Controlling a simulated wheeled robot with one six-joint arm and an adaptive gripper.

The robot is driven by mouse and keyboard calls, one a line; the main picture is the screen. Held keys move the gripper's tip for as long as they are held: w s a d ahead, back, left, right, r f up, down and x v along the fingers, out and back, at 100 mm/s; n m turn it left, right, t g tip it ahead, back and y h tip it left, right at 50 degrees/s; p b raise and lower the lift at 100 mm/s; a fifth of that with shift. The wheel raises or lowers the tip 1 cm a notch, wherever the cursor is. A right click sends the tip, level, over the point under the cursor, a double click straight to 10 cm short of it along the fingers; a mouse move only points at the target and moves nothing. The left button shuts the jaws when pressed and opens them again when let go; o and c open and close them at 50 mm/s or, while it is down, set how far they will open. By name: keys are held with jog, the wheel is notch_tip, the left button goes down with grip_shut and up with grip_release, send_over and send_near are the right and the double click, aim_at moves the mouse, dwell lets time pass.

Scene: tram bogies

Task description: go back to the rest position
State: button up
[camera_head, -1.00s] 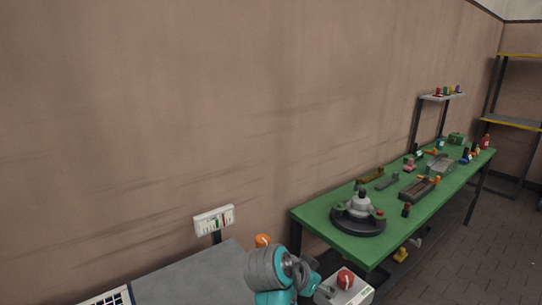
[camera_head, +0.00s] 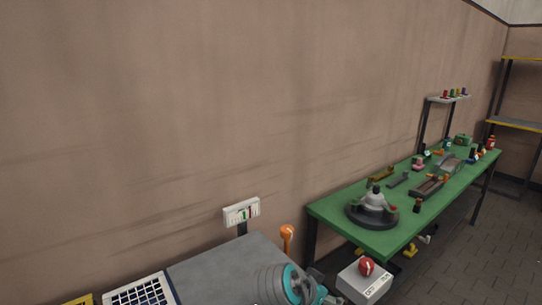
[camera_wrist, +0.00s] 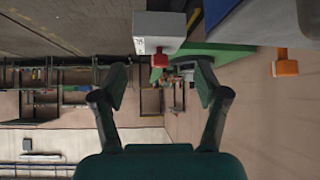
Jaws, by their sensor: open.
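My gripper (camera_wrist: 160,92) shows in the wrist view with its two dark fingers spread apart and nothing between them. In the head view only part of my arm shows at the bottom, and the gripper itself cannot be made out there.
A green workbench (camera_head: 328,213) with a round dark fixture (camera_head: 372,212) and several small parts stands at the right. A white box with a red button (camera_head: 364,283) is beside it. A grey table (camera_head: 225,268) with a white grid tray (camera_head: 142,293) lies at the lower left against the wall.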

jog(key=s+d+f+n+t+y, duration=0.1)
jog(key=s+d+f+n, duration=0.2)
jog(key=f, duration=0.5)
jog(key=s+d+f+n+t+y, duration=0.1)
jog(key=s+f+n+t, duration=0.1)
jog(key=s+f, duration=0.4)
jog(key=s+d+f+n+t+y, duration=0.25)
jog(key=s+f, duration=0.55)
jog(key=s, duration=0.4)
jog(key=s+a+r+n+y, duration=0.1)
jog(key=s+r+n+y, duration=0.15)
jog(key=s, duration=1.25)
jog(key=s+r+t, duration=0.3)
jog(key=s+r, duration=0.8)
jog(key=s, duration=0.1)
jog(key=shift+m, duration=0.4)
jog(key=shift+d, duration=0.1)
